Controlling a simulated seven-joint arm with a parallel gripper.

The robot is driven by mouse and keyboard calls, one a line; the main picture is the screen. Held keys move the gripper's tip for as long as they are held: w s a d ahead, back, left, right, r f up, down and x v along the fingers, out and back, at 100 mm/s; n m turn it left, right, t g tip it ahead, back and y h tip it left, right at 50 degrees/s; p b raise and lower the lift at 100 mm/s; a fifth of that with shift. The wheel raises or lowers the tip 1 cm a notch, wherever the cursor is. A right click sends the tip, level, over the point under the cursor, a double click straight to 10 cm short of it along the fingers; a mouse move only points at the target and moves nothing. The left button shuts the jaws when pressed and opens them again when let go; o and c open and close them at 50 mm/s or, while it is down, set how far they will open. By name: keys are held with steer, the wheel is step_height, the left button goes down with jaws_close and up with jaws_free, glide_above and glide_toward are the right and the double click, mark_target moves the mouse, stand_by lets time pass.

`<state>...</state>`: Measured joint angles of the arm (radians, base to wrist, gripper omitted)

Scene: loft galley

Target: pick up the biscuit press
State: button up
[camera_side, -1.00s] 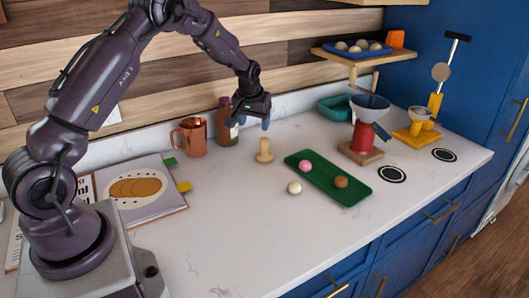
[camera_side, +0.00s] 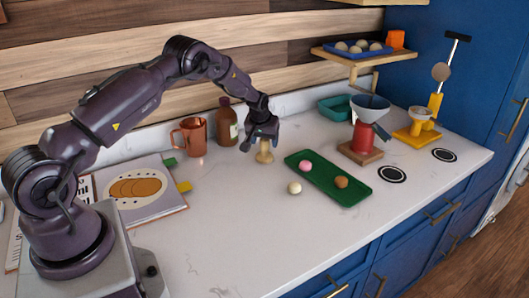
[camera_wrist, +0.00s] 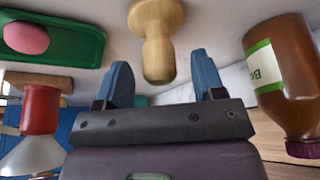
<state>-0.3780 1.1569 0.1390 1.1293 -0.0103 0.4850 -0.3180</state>
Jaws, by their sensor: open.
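The biscuit press (camera_side: 264,154) is a pale wooden piece with a wide round base and a narrower handle, standing upright on the white counter. My gripper (camera_side: 262,143) is low over it in the side view, and its fingers hide the top of the handle. In the wrist view the press (camera_wrist: 158,40) shows its handle end pointing toward the gap between my two blue fingers (camera_wrist: 163,82). The fingers are open, one on each side of the handle end, with a visible gap to each side.
A brown bottle (camera_side: 227,122) and a copper mug (camera_side: 190,137) stand close on the left. A green tray (camera_side: 349,197) with a pink and a brown ball lies to the right; a cream ball (camera_side: 294,188) sits before it. The front counter is clear.

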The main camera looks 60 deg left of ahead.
steer(key=shift+w+a+f, duration=0.15)
steer(key=shift+f, duration=0.3)
steer(key=c, duration=1)
steer(key=shift+r, duration=0.15)
